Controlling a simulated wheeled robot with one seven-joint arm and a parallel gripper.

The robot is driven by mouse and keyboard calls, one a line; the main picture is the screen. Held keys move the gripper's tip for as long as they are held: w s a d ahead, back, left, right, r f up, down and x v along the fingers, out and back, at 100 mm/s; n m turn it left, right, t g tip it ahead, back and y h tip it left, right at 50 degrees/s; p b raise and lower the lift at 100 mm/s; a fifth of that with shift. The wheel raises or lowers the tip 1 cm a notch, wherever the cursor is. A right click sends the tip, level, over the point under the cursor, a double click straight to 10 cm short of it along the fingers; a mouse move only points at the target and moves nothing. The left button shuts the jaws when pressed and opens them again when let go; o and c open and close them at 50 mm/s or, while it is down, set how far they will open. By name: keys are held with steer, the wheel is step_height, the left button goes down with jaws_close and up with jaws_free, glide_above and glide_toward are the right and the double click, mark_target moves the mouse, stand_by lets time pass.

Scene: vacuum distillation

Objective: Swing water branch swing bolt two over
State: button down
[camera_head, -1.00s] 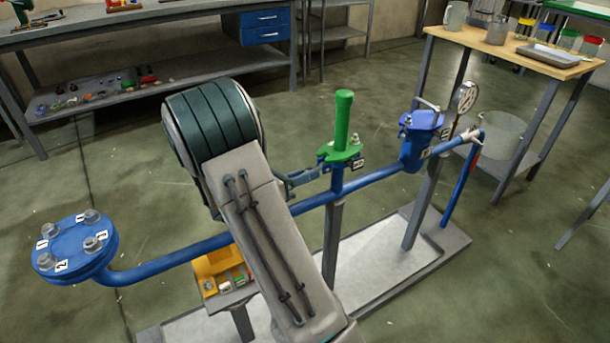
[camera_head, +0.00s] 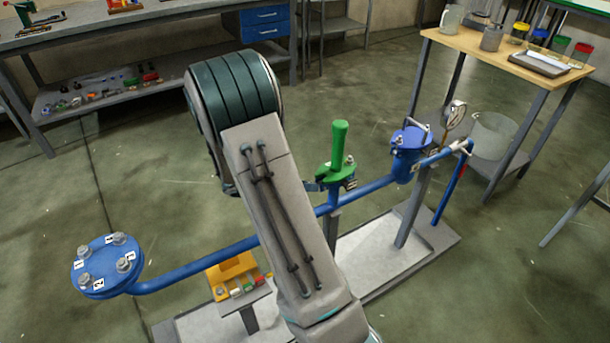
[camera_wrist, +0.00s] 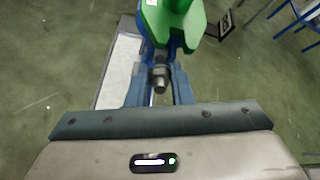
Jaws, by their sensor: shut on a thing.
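The green cover with an upright handle (camera_head: 338,150) sits on a short blue branch of the pipe. In the wrist view its green body (camera_wrist: 175,22) is at the top centre. A grey metal swing bolt with a nut (camera_wrist: 160,76) sticks out from the cover's near side toward the camera. My gripper (camera_wrist: 160,82) has a finger on each side of this bolt and is shut on it. In the head view my gripper (camera_head: 314,186) is at the left of the green cover, mostly hidden behind my arm. The bolt's number label is not readable.
The blue pipe (camera_head: 200,262) runs from a bolted blue flange (camera_head: 107,265) to a blue capped fitting (camera_head: 411,140) and a gauge (camera_head: 454,114). A yellow tray (camera_head: 232,268) stands below. A wooden-topped table (camera_head: 490,48) is at the back right.

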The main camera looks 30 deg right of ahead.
steer(key=y+p, duration=0.1)
steer(key=p, duration=0.1)
steer(key=r+y+p, duration=0.1)
steer(key=p, duration=0.1)
steer(key=shift+d+r, duration=0.25)
steer(key=shift+d, duration=0.05)
steer(key=shift+d+y+p, duration=0.1)
steer(key=shift+y+p, duration=0.4)
steer(key=shift+p, duration=0.1)
steer(key=shift+f, duration=0.1)
steer(key=c, duration=1.5)
jaws_free()
steer(key=shift+c, duration=0.2)
